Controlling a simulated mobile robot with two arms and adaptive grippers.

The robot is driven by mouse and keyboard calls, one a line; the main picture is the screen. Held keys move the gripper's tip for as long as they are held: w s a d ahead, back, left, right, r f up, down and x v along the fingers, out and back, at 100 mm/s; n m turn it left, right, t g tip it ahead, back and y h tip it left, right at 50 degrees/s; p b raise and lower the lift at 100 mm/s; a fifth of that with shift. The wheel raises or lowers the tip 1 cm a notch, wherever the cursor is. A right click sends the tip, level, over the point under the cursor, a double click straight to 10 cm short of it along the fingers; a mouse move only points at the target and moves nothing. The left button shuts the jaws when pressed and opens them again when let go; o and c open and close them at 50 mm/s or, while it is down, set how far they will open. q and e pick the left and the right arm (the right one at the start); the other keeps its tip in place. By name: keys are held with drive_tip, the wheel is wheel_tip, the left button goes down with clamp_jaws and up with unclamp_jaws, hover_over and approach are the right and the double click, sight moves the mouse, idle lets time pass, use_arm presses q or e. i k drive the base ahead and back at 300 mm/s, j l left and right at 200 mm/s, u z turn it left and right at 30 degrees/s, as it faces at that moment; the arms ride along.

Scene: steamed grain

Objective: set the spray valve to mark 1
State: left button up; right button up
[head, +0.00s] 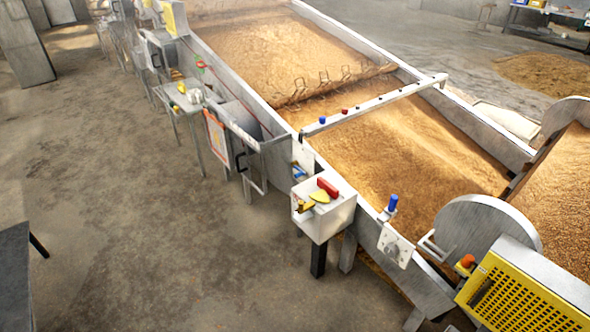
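No gripper of mine shows in the head view. I cannot tell for sure which part is the spray valve, and no numbered mark can be read. A white bar (375,105) with small blue and red knobs crosses above the grain (400,150). A light plate (395,246) with a round fitting is on the near side of the trough, at the lower right. A blue upright piece (392,203) stands just above it on the trough edge.
A white box (324,222) with red and yellow items on top juts out from the trough. A yellow perforated guard (515,298) and a grey disc (487,228) stand at the lower right. The concrete floor (150,240) on the left is mostly clear. A dark table (15,275) is at the left edge.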

sight(295, 164)
drive_tip(key=i+j, duration=0.3)
drive_tip(key=i, duration=0.2)
drive_tip(key=i+j, duration=0.3)
drive_tip(key=i, duration=0.15)
drive_tip(key=i+j, duration=0.3)
drive_tip(key=i, duration=0.2)
drive_tip(key=z, duration=0.05)
